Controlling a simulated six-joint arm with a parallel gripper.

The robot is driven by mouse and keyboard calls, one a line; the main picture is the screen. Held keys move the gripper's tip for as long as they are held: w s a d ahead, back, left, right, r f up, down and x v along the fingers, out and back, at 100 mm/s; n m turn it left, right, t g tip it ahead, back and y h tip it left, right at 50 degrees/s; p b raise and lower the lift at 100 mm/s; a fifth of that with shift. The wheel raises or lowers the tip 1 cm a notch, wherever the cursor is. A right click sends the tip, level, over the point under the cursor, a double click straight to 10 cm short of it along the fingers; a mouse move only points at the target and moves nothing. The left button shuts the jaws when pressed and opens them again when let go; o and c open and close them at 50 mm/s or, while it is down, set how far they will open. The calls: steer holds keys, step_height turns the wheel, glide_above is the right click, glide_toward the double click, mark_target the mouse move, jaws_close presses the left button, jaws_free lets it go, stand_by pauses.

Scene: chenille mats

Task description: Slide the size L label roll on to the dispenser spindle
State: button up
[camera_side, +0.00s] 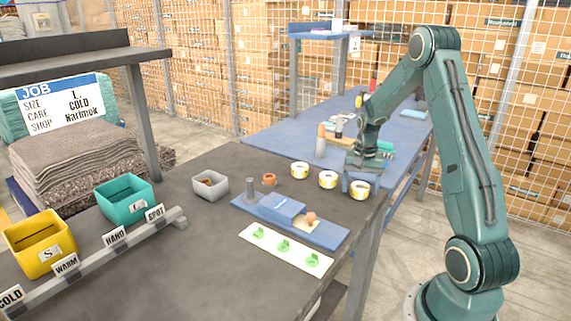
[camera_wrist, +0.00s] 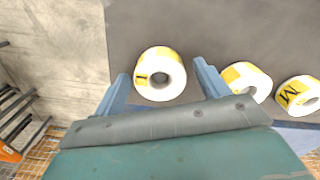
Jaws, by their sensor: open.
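Three white-and-yellow label rolls stand in a row at the table's far right edge. The right roll (camera_side: 361,194) sits under my gripper (camera_side: 361,178). In the wrist view this roll (camera_wrist: 148,65) lies between the two open fingers (camera_wrist: 162,74), with a dark mark that may be an L; I cannot read it surely. The middle roll (camera_side: 327,180) shows no readable letter. The left roll (camera_side: 300,170) reads M in the wrist view (camera_wrist: 294,95). The blue dispenser (camera_side: 325,235) has a grey upright post (camera_side: 250,187), seemingly its spindle, standing bare at its left end.
A job card (camera_side: 60,104) reads size L, care cold. A white strip with green marks (camera_side: 286,249) lies before the dispenser. A grey bin (camera_side: 210,184) and an orange ring-like part (camera_side: 269,179) stand behind it. Teal (camera_side: 126,197) and yellow (camera_side: 40,240) bins are left.

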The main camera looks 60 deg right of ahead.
stand_by(0.3)
steer(key=c, duration=1.1)
steer(key=shift+o, duration=0.2)
step_height(320, 180, up, 20)
steer(key=shift+w, duration=0.1)
stand_by(0.4)
steer(key=w+a+f+n, duration=0.2)
steer(key=w+a+n, duration=0.1)
steer(key=w+a, duration=0.8)
steer(key=w+a+f+n, duration=0.3)
steer(key=w+a, duration=0.8)
steer(key=w, duration=0.2)
steer(key=shift+w+f, duration=0.2)
steer(key=shift+w, duration=0.2)
